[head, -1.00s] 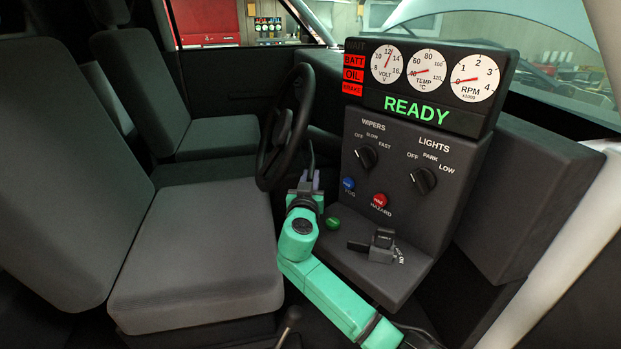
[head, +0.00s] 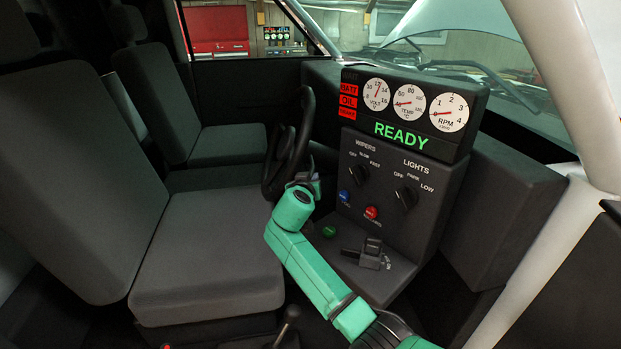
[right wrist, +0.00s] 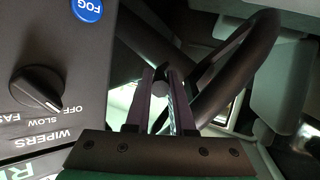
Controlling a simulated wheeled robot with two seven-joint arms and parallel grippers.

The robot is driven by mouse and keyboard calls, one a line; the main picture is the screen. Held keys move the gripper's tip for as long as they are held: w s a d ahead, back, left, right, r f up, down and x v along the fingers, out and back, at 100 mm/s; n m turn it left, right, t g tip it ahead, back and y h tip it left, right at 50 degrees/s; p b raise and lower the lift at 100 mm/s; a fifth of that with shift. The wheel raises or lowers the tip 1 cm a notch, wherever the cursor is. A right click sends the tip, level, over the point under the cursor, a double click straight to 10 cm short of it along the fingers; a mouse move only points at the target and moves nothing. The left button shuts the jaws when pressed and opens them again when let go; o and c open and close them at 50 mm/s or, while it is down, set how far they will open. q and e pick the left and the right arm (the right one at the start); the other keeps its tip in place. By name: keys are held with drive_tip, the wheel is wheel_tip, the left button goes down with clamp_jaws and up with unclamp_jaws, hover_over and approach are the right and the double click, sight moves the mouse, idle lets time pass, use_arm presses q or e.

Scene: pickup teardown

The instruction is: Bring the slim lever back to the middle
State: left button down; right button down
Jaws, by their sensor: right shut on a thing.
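The slim lever shows in the right wrist view as a dark round-ended stalk (right wrist: 161,88) between the two purple-grey fingers of my right gripper (right wrist: 160,80), which is shut on it. In the head view my right gripper (head: 312,184) is close beside the right side of the steering wheel (head: 290,145), mostly behind my own green wrist. The lever cannot be made out there. How far it is tilted cannot be told. My left gripper is not in view.
The dash panel stands right of my gripper, with a wipers knob (head: 358,175), lights knob (head: 405,198), blue fog button (head: 344,196), red hazard button (head: 371,213) and green button (head: 329,231). A black toggle (head: 371,253) sits on the ledge. The seat (head: 210,245) is at left.

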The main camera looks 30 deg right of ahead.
drive_tip(key=c, duration=0.8)
unclamp_jaws()
drive_tip(key=shift+c, duration=0.2)
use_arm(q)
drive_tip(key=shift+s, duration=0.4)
use_arm(e)
drive_tip(key=shift+o, duration=0.3)
drive_tip(key=shift+f, duration=0.1)
use_arm(q)
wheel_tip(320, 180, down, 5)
drive_tip(key=b, duration=0.4)
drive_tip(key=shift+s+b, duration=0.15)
drive_tip(key=shift+b, duration=0.25)
use_arm(e)
drive_tip(key=v, duration=1.4)
drive_tip(key=shift+s+a, duration=0.15)
